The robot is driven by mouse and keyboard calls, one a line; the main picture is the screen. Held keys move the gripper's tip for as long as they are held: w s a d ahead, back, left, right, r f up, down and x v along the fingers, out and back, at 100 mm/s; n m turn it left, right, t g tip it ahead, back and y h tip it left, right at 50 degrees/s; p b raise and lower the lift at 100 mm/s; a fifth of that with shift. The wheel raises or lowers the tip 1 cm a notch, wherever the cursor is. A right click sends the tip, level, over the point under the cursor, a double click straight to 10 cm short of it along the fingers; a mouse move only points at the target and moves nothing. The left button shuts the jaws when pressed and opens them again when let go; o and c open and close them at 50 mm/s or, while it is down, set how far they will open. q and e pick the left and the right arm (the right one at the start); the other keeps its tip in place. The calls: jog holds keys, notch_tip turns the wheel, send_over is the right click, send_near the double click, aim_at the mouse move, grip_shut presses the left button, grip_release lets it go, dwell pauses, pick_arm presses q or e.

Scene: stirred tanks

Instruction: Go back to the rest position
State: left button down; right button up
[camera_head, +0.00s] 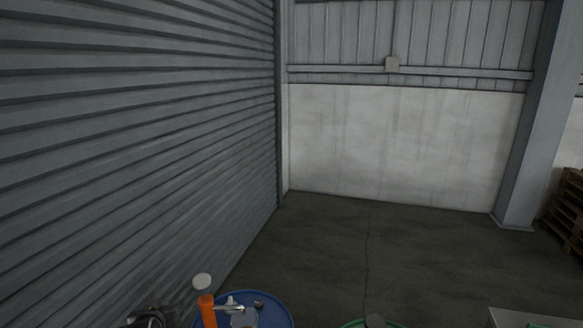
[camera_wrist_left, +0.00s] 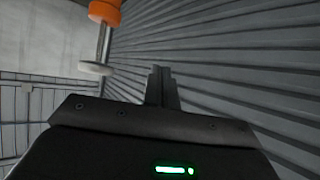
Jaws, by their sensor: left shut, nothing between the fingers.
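My left gripper (camera_head: 148,319) shows only partly at the bottom left edge of the head view, as a dark shape left of the blue drum. In the left wrist view the two fingers of my left gripper (camera_wrist_left: 161,72) are together, with nothing between them. They point toward the grey ribbed wall. My right gripper is in neither view.
A blue drum (camera_head: 279,305) stands at the bottom, with an orange upright part (camera_head: 207,311) and a white disc (camera_head: 202,281) near it. A green-rimmed drum (camera_head: 352,325) is right of it. A ribbed shutter (camera_head: 140,130) rises at left. The floor (camera_head: 330,240) behind is clear.

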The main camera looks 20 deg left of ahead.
pick_arm(q)
jog(key=s+d+f+m+g+h, duration=0.2)
jog(key=s+d+f+m, duration=0.15)
jog(key=s+d, duration=0.45)
jog(key=s+d+f+m+g+h, duration=0.25)
jog(key=s+d+f, duration=0.25)
jog(key=s+d, duration=0.35)
jog(key=s+d+f+m+g+h, duration=0.2)
jog(key=s+d+f+m, duration=0.15)
jog(key=s+d, duration=0.5)
notch_tip(320, 180, down, 29)
jog(key=g+b, duration=0.1)
jog(key=b, duration=0.2)
jog(key=s+a+f+g+b, duration=0.1)
jog(key=s+a+f+b, duration=0.1)
jog(key=s+f, duration=1.4)
jog(key=shift+s+a+f, duration=0.2)
jog(key=shift+a+f, duration=0.2)
jog(key=shift+f, duration=0.55)
jog(key=shift+n+g, duration=0.25)
